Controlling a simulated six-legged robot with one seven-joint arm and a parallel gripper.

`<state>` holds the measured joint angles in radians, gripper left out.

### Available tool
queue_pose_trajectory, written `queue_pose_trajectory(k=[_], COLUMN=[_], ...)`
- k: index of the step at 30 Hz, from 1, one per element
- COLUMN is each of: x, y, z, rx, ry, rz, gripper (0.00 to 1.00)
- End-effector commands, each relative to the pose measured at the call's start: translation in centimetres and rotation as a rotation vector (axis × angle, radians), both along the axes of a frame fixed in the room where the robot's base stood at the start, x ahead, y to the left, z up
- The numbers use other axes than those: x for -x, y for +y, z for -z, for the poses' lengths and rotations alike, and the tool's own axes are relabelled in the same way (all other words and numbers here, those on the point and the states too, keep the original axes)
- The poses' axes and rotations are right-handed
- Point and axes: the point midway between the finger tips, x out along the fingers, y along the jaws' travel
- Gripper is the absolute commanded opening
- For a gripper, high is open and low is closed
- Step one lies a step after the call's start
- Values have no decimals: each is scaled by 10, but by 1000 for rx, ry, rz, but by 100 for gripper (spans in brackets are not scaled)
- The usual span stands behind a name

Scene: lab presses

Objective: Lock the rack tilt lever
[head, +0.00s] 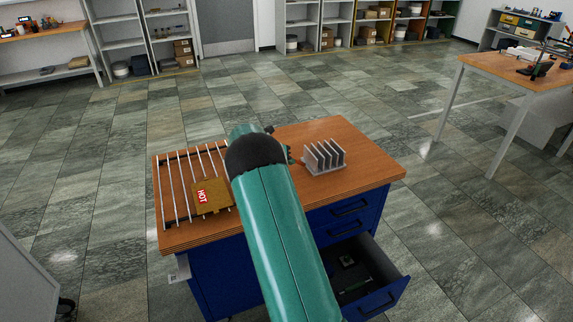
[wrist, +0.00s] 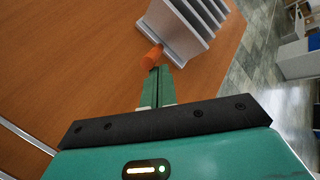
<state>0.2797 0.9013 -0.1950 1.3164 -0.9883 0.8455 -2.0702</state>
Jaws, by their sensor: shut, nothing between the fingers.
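The grey slotted rack (head: 325,157) stands on the wooden top of a blue cabinet, right of my arm in the head view. In the wrist view the rack (wrist: 186,28) is at the top, seen at an angle. The tilt lever shows as a short orange knob (wrist: 153,55) at the rack's lower left corner. My gripper (wrist: 160,72) is shut and empty, its green fingertips just below the orange knob. I cannot tell whether they touch it.
A wire cooling rack (head: 172,190) with a brown pad marked HOT (head: 211,196) lies on the left of the wooden top (head: 375,172). A lower cabinet drawer (head: 378,300) stands open at the front right. The wood around the slotted rack is mostly clear.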

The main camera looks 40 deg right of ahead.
Motion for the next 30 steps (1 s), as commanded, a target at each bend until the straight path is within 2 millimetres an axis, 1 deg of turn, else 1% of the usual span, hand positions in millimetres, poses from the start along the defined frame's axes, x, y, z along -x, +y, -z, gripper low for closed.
queue_pose_trajectory(k=[1, 8, 10, 18, 24, 30], x=[2, 7, 6, 12, 16, 18], y=[-6, -21, -23, -43, -55, -61], z=[-6, -20, -23, -33, -36, -38], rx=[-34, -239, -230, -226, -226, -225], ry=[-17, -77, -70, -69, -67, -69], rz=[5, 6, 1, 1, 1, 1], gripper=[0, 0, 0, 0, 0, 0])
